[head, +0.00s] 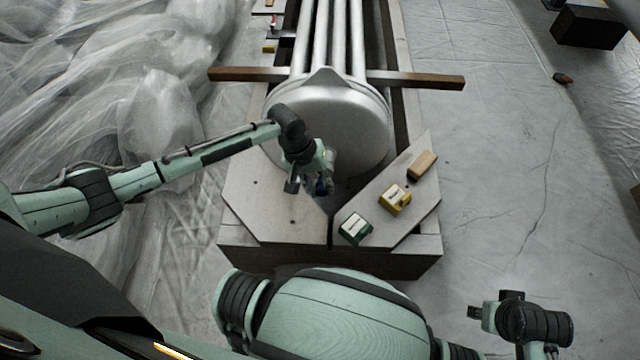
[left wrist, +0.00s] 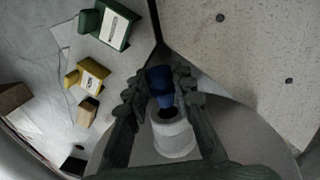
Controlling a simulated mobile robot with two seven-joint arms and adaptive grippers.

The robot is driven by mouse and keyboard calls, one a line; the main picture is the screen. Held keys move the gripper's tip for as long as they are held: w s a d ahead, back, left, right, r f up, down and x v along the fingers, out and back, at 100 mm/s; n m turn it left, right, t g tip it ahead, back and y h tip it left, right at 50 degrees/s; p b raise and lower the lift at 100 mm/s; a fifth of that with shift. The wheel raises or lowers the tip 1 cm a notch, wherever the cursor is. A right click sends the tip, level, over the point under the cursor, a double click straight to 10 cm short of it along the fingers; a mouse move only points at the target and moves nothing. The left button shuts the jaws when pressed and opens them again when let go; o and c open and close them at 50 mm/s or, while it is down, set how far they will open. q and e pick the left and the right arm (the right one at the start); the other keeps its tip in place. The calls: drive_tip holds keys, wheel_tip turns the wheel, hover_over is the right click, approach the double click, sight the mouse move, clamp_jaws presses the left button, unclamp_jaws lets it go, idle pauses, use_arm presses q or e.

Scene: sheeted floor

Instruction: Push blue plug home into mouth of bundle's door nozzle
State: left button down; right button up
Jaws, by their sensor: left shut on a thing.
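The bundle (head: 345,125) is a large silver drum with long tubes behind it, lying between timber supports. Its door nozzle (left wrist: 174,138) is a short pale cylinder in the left wrist view. The blue plug (left wrist: 160,80) stands in line with the nozzle, its narrower end at the mouth; how deep it sits I cannot tell. My left gripper (left wrist: 160,92) is shut on the plug, one finger on each side. In the head view my left gripper (head: 318,184) is in front of the drum face and hides most of the nozzle. My right gripper (head: 476,312) is at lower right, away from the bundle, its jaws unclear.
A green block (head: 355,228), a yellow block (head: 395,200) and a tan wooden block (head: 423,165) sit on the right plate of the stand (head: 270,215). A wooden beam (head: 415,79) sticks out right. Clear plastic sheeting (head: 120,90) is heaped at left; the right floor is mostly clear.

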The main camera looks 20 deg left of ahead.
sight(320, 177)
idle(0.8)
use_arm(q)
drive_tip(key=shift+p, duration=0.55)
idle(0.3)
drive_tip(key=shift+p, duration=0.5)
drive_tip(key=shift+w+a+b, duration=0.15)
drive_tip(key=shift+w+a, duration=0.1)
drive_tip(key=shift+w, duration=0.6)
drive_tip(key=shift+w+a+b, duration=0.15)
drive_tip(key=shift+w+a, duration=0.05)
drive_tip(key=shift+w, duration=0.65)
drive_tip(key=c, duration=1.2)
unclamp_jaws()
drive_tip(key=v, duration=1.2)
